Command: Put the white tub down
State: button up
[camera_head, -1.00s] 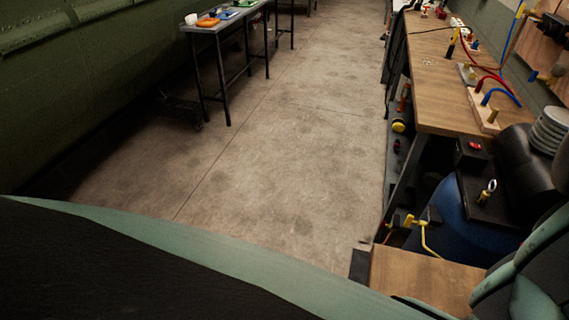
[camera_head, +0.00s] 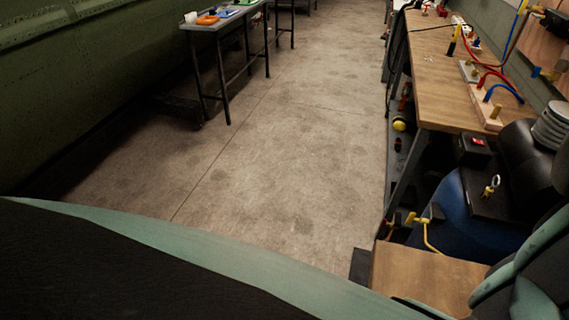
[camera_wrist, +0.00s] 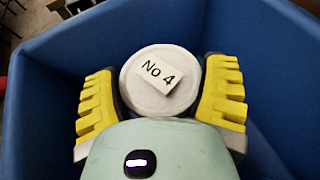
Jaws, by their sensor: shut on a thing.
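The white tub (camera_wrist: 148,100) shows in the wrist view as a round white lid with a "No 4" label. My gripper (camera_wrist: 163,82) is shut on it, with one yellow ribbed finger at its left side and one at its right. Blue walls of a bin (camera_wrist: 45,85) surround the tub and fingers in this view. I cannot tell how high the tub is above the bin's bottom, which is hidden. The gripper and tub do not show in the head view.
A wooden workbench (camera_head: 440,85) with hoses and fittings runs along the right. A black-topped blue drum-like thing (camera_head: 462,215) stands by its near end. A small table (camera_head: 208,28) with coloured items is at the back left. The concrete floor (camera_head: 290,150) between is clear.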

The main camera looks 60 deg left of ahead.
jog(key=o, duration=1.2)
jog(key=shift+r+p, duration=0.45)
jog(key=shift+p, duration=0.1)
jog(key=v, duration=0.7)
jog(key=shift+s+r+b, duration=0.25)
jog(key=shift+r+b, duration=0.05)
jog(key=shift+d, duration=0.15)
